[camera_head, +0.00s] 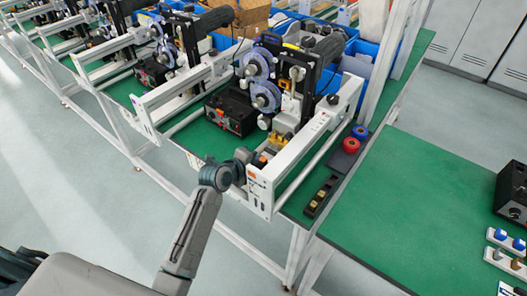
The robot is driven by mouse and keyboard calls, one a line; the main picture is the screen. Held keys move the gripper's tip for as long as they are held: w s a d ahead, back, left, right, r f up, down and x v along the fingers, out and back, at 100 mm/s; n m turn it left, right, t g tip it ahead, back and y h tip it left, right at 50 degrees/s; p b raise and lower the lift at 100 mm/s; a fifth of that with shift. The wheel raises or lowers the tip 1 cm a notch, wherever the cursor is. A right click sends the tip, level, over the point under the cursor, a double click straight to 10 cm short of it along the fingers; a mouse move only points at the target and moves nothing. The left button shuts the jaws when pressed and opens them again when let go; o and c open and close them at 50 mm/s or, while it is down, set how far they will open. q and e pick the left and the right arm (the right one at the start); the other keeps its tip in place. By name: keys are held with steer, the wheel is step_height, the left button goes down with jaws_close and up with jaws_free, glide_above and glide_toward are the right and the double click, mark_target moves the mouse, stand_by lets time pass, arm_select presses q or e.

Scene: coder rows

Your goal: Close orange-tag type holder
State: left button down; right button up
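A small orange tag (252,177) shows on the white end panel (262,195) of the nearest coder machine. Yellow-orange parts (281,138) sit just behind that panel, inside the white frame; I cannot tell clearly which part is the type holder or how far open it stands. My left gripper (242,158) reaches in from the lower left and is at the panel's left end, close to the orange tag. Its fingers are dark and small, partly lost against the machine, so neither their opening nor contact can be made out. My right gripper is out of view.
The coder (262,82) has blue-purple reels and a black box (232,112). A dark tray (321,196) and red and blue rolls (351,145) lie to the right. Blue bins (357,60) stand behind.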

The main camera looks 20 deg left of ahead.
mark_target(269, 151)
arm_select(q)
steer(key=shift+w+d+p, duration=0.15)
steer(key=shift+w+p, duration=0.05)
steer(key=shift+w, duration=0.3)
steer(key=shift+w+d+p, duration=0.15)
steer(key=shift+w+p, duration=0.05)
steer(key=shift+w, duration=0.3)
steer(key=shift+w+d+f, duration=0.1)
steer(key=shift+w, duration=0.2)
steer(key=shift+w+d+f, duration=0.15)
steer(key=shift+w, duration=0.1)
steer(key=w+b, duration=0.1)
steer(key=w+d+b, duration=0.1)
steer(key=w, duration=0.1)
steer(key=shift+w+f, duration=0.1)
steer(key=shift+w+d, duration=0.15)
steer(key=shift+w, duration=0.05)
steer(key=shift+r, duration=0.2)
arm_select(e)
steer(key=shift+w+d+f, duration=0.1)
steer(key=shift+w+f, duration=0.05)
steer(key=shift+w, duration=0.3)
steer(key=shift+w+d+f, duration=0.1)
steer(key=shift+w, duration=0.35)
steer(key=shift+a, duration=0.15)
